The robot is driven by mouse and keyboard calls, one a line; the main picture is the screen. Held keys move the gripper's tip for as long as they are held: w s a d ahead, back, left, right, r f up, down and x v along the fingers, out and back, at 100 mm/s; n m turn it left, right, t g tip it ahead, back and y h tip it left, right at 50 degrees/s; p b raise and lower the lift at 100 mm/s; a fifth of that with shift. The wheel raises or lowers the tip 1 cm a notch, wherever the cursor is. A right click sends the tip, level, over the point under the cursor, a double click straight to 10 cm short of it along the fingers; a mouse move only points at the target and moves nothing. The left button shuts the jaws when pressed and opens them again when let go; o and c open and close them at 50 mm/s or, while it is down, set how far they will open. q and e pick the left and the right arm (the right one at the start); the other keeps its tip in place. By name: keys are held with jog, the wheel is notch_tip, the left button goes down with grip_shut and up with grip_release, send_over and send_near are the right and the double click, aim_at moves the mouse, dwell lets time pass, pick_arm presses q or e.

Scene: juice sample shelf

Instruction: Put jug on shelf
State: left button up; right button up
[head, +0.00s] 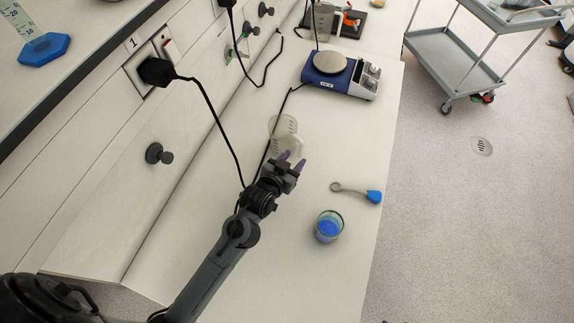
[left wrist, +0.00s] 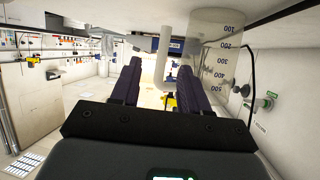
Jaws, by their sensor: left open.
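The jug (head: 284,127) is pale and translucent and stands on the bench in the head view, partly hidden behind my left gripper (head: 291,161). In the left wrist view the clear jug (left wrist: 222,45) shows dark graduation marks from 100 to 500. Its pale handle (left wrist: 172,78) appears in the gap between the fingers of my left gripper (left wrist: 159,68). The gripper is open; I cannot tell whether a finger touches the handle. The raised shelf (head: 95,30) runs along the upper left of the head view. My right gripper is not in view.
A glass with blue contents (head: 328,227) and a blue-handled spoon (head: 362,193) are right of the gripper. A blue scale (head: 340,75) stands farther back. A black cable (head: 215,115) hangs from the wall plug near my arm. A blue hexagonal object (head: 44,50) lies on the shelf.

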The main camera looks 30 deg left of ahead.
pick_arm(q)
jog(key=s+g, duration=0.2)
jog(key=s, duration=0.3)
jog(key=s+f+g, duration=0.1)
jog(key=s+g, duration=0.1)
jog(key=s, duration=0.3)
jog(key=s+f+m+g, duration=0.1)
jog(key=s+g, duration=0.1)
jog(key=s, duration=0.4)
jog(key=shift+f+h, duration=0.25)
jog(key=shift+h, duration=0.15)
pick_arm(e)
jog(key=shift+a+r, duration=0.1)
pick_arm(q)
jog(key=s+g, duration=0.1)
jog(key=s, duration=0.2)
jog(key=s+g, duration=0.1)
jog(key=s, duration=0.2)
jog(key=s+g, duration=0.1)
jog(key=s, duration=0.2)
jog(key=shift+s+a+m+g, duration=0.3)
jog(key=shift+s+a+g, duration=0.05)
jog(key=shift+g, duration=0.05)
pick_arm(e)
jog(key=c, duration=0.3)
pick_arm(q)
jog(key=shift+s, duration=0.2)
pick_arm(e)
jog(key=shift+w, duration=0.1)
